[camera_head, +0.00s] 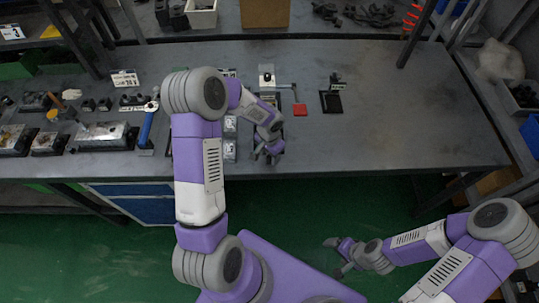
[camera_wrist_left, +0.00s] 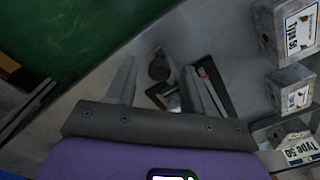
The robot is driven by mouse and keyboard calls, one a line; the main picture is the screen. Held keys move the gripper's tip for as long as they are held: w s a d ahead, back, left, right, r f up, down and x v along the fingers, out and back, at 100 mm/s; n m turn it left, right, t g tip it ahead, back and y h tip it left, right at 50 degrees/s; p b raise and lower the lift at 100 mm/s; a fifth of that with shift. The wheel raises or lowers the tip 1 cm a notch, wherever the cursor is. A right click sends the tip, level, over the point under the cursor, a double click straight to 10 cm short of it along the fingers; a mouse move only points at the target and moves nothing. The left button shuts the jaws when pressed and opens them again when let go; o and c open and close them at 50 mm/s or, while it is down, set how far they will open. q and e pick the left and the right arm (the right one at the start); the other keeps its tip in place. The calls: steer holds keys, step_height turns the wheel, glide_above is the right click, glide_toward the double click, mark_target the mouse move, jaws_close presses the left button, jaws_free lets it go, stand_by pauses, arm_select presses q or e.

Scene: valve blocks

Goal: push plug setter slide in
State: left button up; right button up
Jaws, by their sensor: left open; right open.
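My left gripper (camera_head: 269,154) is open and points down over the bench near its front edge. In the left wrist view, a dark round knob (camera_wrist_left: 159,67) and a black fixture with a pale metal piece (camera_wrist_left: 168,99) show between and beyond its fingers. This fixture looks like the plug setter, but its slide cannot be made out clearly. A small red mark (camera_wrist_left: 203,72) is by the right finger, which partly covers the fixture. Contact with the fingers cannot be told. My right gripper (camera_head: 340,256) is open and empty over the green floor, away from the bench.
Grey blocks with white labels (camera_wrist_left: 300,33) line the right of the left wrist view. On the bench (camera_head: 420,125) are a red pad (camera_head: 300,109), a black fixture (camera_head: 332,101) and a blue-handled tool (camera_head: 147,127). The bench's right side is clear.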

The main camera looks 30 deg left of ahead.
arm_select(q)
steer(key=shift+f, duration=0.15)
jaws_close()
steer(key=shift+a, duration=0.1)
